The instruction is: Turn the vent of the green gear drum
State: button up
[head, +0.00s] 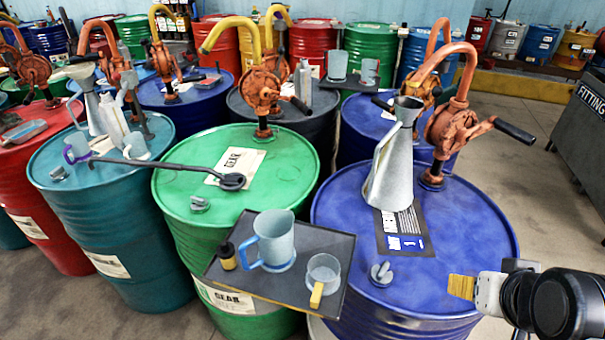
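The green gear drum (285,185) stands in the middle foreground, with GEAR labels on its lid and side. Its vent (200,204), a small grey winged cap, sits on the lid near the front left rim. An orange hand pump (262,95) rises from the lid's back edge. A long-handled dark tool (165,166) lies across the lid with its round end on the label. My gripper (463,287) is at the lower right, in front of the blue drum and well away from the vent. Only its yellow-tipped end shows, side-on, so its opening cannot be told.
A dark tray (325,240) juts over the green drum's front right, holding a jug (273,240), a cup (322,275) and a small bottle (227,255). The blue drum (470,225) carries a tall funnel-topped can (390,165). A teal drum (75,175) stands close left. Floor shows at right.

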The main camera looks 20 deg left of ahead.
aim_at(202, 203)
jog(key=u, duration=1.65)
